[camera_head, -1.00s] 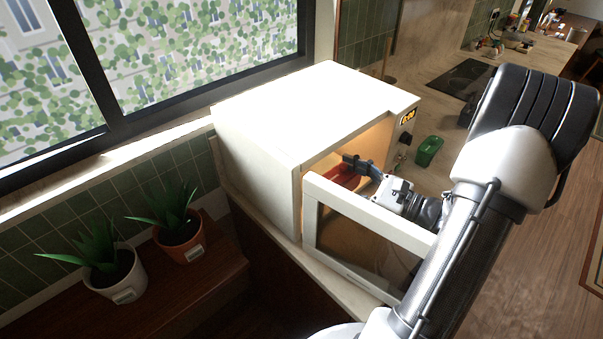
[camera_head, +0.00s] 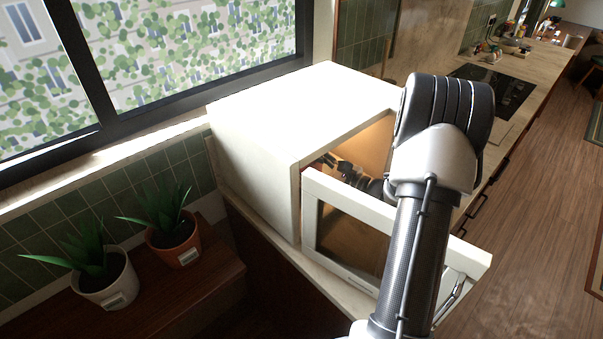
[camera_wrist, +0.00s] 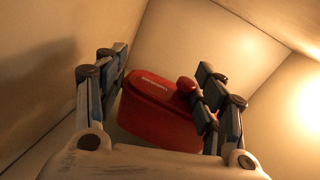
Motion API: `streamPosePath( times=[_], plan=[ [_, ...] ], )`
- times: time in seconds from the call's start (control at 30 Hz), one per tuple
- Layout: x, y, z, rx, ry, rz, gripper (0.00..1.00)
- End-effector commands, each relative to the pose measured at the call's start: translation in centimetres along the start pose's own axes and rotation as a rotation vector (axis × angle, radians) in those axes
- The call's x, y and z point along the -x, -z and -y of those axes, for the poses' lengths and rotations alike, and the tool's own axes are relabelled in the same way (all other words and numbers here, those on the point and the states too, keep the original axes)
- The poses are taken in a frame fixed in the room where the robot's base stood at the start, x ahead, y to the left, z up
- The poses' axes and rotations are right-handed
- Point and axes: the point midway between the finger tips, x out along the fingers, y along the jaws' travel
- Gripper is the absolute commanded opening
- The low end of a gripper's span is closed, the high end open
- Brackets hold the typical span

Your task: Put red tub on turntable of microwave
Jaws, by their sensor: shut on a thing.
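The microwave (camera_head: 255,135) is white and stands on the counter with its door (camera_head: 340,240) open. My gripper (camera_head: 335,163) is inside the lit cavity, seen through the opening above the door. In the wrist view my gripper (camera_wrist: 155,90) is shut on the red tub (camera_wrist: 160,108), with a finger on each side of it. The tub has a red lid with small white lettering and a rounded knob. The tub is hidden in the head view. The turntable cannot be made out in either view, so I cannot tell whether the tub touches it.
Cavity walls (camera_wrist: 205,50) lie close around the gripper. Two potted plants (camera_head: 103,277) and (camera_head: 173,238) stand at the left below the window. A dark hob (camera_head: 495,85) is on the counter behind.

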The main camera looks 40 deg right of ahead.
Motion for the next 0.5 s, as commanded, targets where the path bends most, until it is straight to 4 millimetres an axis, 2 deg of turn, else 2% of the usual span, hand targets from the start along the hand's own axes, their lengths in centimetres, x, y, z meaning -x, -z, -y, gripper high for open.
streamPosePath(
  times=[0.03,0.1,0.33,0.37,0.5],
  plan=[
    [0.0,1.4,-0.2,-0.002,0.001,0.001,0.0],
    [-0.2,2.2,-0.4,0.001,0.0,0.002,0.0],
    [-0.4,2.2,-0.3,0.003,0.001,0.001,0.0],
    [-0.4,2.3,-0.3,0.001,0.001,0.0,0.64],
    [-0.4,2.3,-0.3,0.001,0.001,0.0,0.73]
  ],
)
